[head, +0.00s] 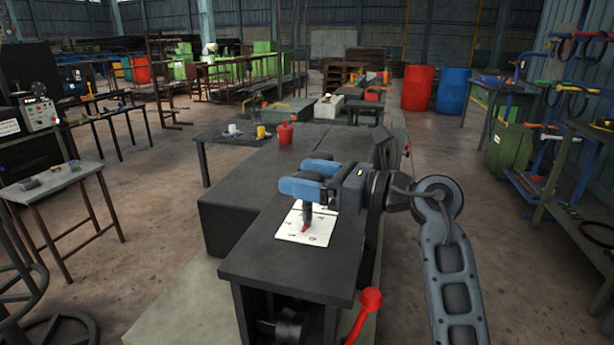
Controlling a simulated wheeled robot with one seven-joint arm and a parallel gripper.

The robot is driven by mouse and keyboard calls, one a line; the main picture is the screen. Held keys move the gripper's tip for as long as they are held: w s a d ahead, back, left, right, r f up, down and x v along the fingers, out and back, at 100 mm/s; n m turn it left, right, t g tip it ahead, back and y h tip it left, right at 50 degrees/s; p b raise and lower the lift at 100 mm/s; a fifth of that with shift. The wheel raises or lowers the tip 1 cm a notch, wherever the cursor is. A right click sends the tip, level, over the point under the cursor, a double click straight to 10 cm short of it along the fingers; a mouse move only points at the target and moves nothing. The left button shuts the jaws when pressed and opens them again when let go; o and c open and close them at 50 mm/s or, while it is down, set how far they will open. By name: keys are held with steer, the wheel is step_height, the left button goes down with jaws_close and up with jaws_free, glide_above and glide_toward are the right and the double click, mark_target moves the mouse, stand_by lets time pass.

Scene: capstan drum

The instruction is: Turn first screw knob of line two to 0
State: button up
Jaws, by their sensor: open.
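A white panel (322,228) with small dark and red marks lies on the dark top of the machine (260,262). The marks are too small to tell which is the first screw knob of line two, and no number can be read.
A lever with a red knob (371,299) rises at the machine's front right. A red container (285,133) and a yellow cup (261,131) stand farther back. A small table (58,182) is at left, and a rack of tools (560,150) at right. Floor between is open.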

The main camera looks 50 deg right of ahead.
steer(key=shift+r, duration=0.1)
steer(key=c, duration=0.9)
steer(key=shift+c, duration=0.2)
steer(key=shift+r+n+y+p, duration=0.1)
steer(key=shift+n+y+p, duration=0.2)
steer(key=shift+y, duration=0.2)
steer(key=n+g+y+p, duration=0.1)
steer(key=y, duration=0.1)
steer(key=shift+d+r+n+y, duration=0.1)
steer(key=shift+n+y, duration=0.2)
steer(key=shift+n, duration=0.1)
steer(key=n+g+y, duration=0.2)
steer(key=y, duration=0.1)
steer(key=shift+n+y, duration=0.3)
steer(key=shift+n+g+y, duration=0.6)
steer(key=shift+n+y, duration=0.1)
